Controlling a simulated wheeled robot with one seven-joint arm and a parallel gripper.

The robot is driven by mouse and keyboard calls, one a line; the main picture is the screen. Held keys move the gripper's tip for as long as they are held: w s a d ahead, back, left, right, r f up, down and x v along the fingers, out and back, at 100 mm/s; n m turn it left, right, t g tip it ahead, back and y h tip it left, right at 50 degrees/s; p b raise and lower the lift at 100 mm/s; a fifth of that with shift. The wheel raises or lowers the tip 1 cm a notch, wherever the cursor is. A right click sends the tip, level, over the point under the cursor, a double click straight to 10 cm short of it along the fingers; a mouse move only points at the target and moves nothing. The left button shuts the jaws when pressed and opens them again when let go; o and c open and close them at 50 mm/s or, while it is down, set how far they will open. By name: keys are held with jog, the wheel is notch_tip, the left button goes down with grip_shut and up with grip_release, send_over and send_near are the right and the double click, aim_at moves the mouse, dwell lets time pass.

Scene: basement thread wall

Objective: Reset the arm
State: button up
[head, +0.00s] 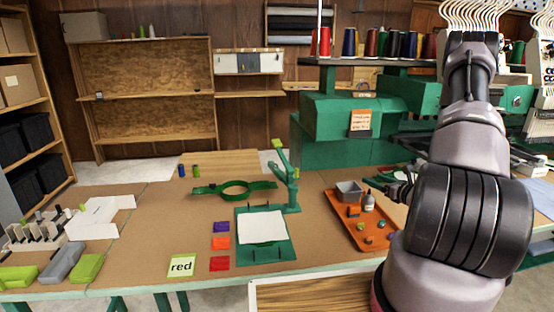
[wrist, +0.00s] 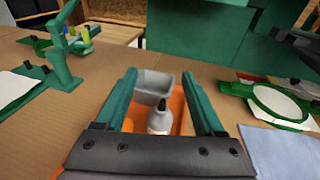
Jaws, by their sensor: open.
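My arm rises at the right of the head view and mostly hides its own end there. In the wrist view my gripper (wrist: 159,74) shows two green fingers spread apart with nothing held between them. Beyond and below the fingers are a small grey bin (wrist: 153,84) and a grey bottle with a dark cap (wrist: 160,121). Both are on the orange tray (wrist: 185,124). In the head view the tray (head: 357,230) also holds several small pieces, with the bin (head: 348,190) and bottle (head: 368,203) at its back.
A green hooping stand (head: 285,180) with a white sheet (head: 262,227) stands left of the tray. A green embroidery machine (head: 335,118) with thread cones stands behind.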

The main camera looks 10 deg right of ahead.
jog(key=a+r+n+g+y, duration=0.3)
jog(key=a+r+n+y, duration=0.3)
jog(key=a+r, duration=0.45)
jog(key=s+a+r+n+g+y, duration=0.3)
jog(key=s+a+r+n+g, duration=0.4)
jog(key=a+r+n, duration=0.35)
jog(key=s+a+r+n+g+h, duration=0.35)
jog(key=s+r+n+h, duration=0.35)
jog(key=s, duration=0.5)
jog(key=s+d+r+n+t+h, duration=0.4)
jog(key=s+r+n+t, duration=0.1)
jog(key=r, duration=0.2)
jog(key=shift+s+r, duration=0.2)
jog(key=shift+r, duration=0.05)
